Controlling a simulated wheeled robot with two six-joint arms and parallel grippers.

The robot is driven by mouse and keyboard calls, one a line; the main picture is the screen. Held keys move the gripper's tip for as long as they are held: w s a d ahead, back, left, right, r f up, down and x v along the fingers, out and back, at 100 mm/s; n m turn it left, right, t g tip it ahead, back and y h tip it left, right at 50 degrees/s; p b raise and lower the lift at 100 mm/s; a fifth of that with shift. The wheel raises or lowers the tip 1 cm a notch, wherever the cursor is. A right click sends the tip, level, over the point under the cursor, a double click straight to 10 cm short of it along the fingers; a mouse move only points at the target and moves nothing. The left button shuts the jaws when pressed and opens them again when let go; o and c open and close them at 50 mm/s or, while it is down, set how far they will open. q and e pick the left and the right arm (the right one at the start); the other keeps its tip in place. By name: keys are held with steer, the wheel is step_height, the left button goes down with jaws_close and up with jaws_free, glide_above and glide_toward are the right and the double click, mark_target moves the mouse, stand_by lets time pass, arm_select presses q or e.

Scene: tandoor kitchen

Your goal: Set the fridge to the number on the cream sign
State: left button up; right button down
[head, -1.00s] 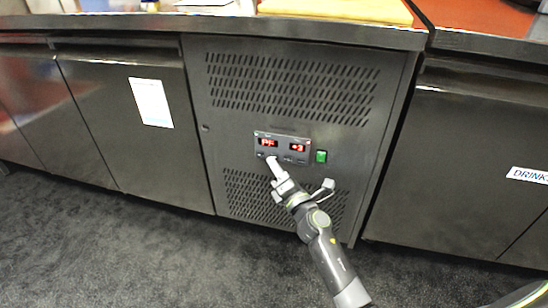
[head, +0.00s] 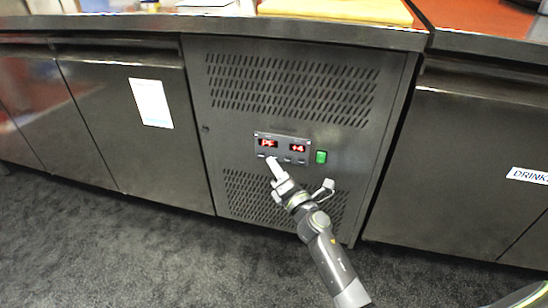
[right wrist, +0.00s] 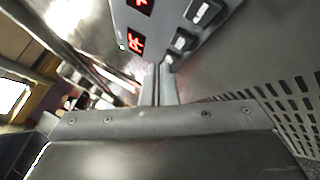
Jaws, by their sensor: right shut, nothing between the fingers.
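The fridge control panel (head: 283,147) sits in the middle of the grey vented fridge front (head: 290,85). Its left red display (head: 268,143) reads what looks like "PF" and its right red display (head: 298,149) reads "+4". A row of small buttons runs under the displays; buttons (right wrist: 184,40) show close up in the right wrist view. My right gripper (head: 272,161) is shut and empty, its tips at the panel's lower left, by the leftmost button. The wrist view shows its fingers (right wrist: 158,72) together beside a button; contact is unclear. No cream sign is identifiable. My left gripper is not in view.
A green switch (head: 321,157) is right of the panel. A white sheet (head: 151,102) hangs on the left door, and a "DRINKS" label (head: 528,175) is on the right unit. The worktop edge (head: 300,30) overhangs above. Dark carpet (head: 150,250) is clear in front.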

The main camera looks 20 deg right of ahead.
steer(key=shift+s+a, duration=0.3)
steer(key=shift+s, duration=0.1)
steer(key=s+a, duration=0.1)
steer(key=s+a+p, duration=0.1)
steer(key=s, duration=0.2)
steer(key=shift+s+a+p, duration=0.1)
steer(key=shift+a+p, duration=0.2)
steer(key=shift+a, duration=0.1)
stand_by(0.6)
